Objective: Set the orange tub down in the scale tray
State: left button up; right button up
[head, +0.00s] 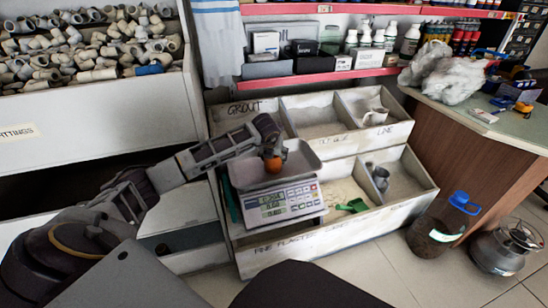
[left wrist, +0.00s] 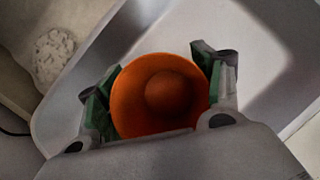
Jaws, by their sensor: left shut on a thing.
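The orange tub (head: 273,164) is small and round. In the left wrist view the tub (left wrist: 160,95) shows its open round mouth, with a rounded orange form inside. My left gripper (head: 275,152) is shut on the tub, with a green-padded finger on each side of it. The grey metal scale tray (head: 304,167) lies under and around the tub in the head view; the tray (left wrist: 285,75) also fills much of the left wrist view. I cannot tell whether the tub touches the tray. My right gripper is in neither view.
A blue-capped jug (head: 440,225) and a gas burner (head: 503,248) stand on the floor.

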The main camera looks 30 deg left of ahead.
aim_at(271, 167)
pick_arm(q)
jog(key=o, duration=0.9)
jog(key=shift+o, duration=0.2)
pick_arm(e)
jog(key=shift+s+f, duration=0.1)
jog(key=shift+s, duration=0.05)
pick_arm(q)
jog(key=shift+r, duration=0.1)
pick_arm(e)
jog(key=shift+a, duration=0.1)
pick_arm(q)
jog(key=shift+s+d+r, duration=0.1)
jog(key=shift+s+r, duration=0.15)
jog(key=shift+r, duration=0.2)
jog(key=p+v, duration=0.3)
jog(key=v, duration=0.7)
jog(key=shift+s+r+p, duration=0.2)
jog(key=shift+r+p, duration=0.1)
jog(key=shift+r, duration=0.05)
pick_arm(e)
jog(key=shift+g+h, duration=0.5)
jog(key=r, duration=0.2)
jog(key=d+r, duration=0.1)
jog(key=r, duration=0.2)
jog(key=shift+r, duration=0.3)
pick_arm(q)
jog(key=shift+d, duration=0.15)
